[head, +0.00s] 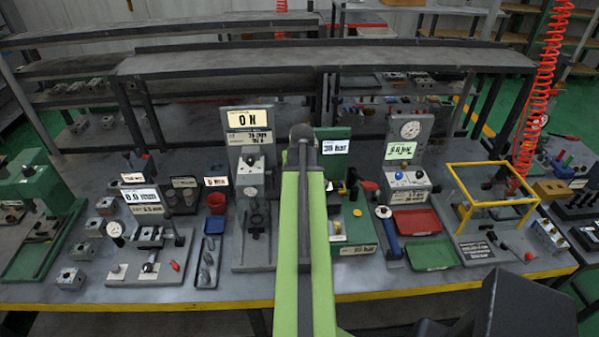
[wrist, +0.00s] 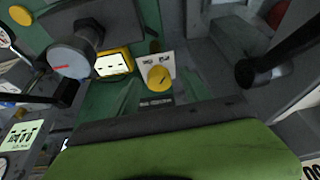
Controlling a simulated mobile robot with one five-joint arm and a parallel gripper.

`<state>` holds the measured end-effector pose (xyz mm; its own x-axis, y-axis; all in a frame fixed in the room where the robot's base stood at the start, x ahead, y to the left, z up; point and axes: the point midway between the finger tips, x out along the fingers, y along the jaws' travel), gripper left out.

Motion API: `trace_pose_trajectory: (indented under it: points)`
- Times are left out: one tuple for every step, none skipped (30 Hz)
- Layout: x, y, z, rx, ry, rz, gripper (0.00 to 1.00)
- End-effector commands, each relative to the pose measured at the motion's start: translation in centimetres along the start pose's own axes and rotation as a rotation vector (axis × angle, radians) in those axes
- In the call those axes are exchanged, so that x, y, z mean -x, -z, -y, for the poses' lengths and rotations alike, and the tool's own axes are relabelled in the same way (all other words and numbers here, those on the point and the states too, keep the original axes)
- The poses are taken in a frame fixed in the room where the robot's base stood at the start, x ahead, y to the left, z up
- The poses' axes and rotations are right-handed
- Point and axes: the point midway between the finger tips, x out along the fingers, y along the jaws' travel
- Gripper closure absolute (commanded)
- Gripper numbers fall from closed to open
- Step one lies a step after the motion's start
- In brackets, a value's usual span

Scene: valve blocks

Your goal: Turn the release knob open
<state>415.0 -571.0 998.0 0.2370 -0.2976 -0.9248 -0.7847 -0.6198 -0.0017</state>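A round yellow knob (wrist: 160,77) sits on a small white plate in the middle of the wrist view. A dark mark crosses its face. I take it for the release knob; the small label beside it is too blurred to read. It belongs to the green press-like station (head: 357,233), which shows a 35 bar display (head: 335,147) in the head view. There, my raised arm covers the station's left side.
A yellow-framed readout (wrist: 114,64) and a grey cylinder (wrist: 70,60) are close to the knob. A black rod (wrist: 270,68) is on the other side. In the head view, the grey 0 N stand (head: 250,190) is left of my arm, and red (head: 416,221) and green (head: 432,254) trays lie right.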

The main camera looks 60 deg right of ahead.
Motion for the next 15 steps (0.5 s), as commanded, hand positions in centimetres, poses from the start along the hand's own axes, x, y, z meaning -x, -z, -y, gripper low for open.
trace_pose_trajectory:
  points:
    - [0.0,0.0,0.0,0.0,0.0,0.0,0.45]
    - [0.0,0.0,0.0,0.0,-0.001,-0.001,0.45]
    - [0.0,0.0,-0.1,0.0,-0.001,-0.001,0.45]
    - [0.0,0.0,-0.1,0.0,-0.001,-0.001,0.45]
    - [0.0,0.1,-0.1,0.0,-0.001,-0.001,0.45]
    - [0.1,0.1,-0.1,0.0,-0.001,-0.001,0.45]
    - [0.2,0.1,-0.1,0.0,-0.001,-0.002,0.45]
    - [0.3,0.1,-0.1,0.0,-0.001,-0.002,0.45]
    - [0.6,0.1,-0.1,0.0,-0.001,-0.002,0.45]
    - [0.9,0.1,-0.1,0.0,-0.001,-0.002,0.45]
    - [1.2,0.2,-0.1,0.0,-0.001,-0.002,0.45]
    - [1.8,0.2,-0.1,0.0,-0.001,-0.002,0.45]
    - [2.3,0.2,-0.1,0.0,-0.001,-0.002,0.45]
    - [2.8,0.2,-0.1,0.0,-0.001,-0.002,0.45]
    - [3.6,0.3,0.0,0.0,-0.001,-0.002,0.45]
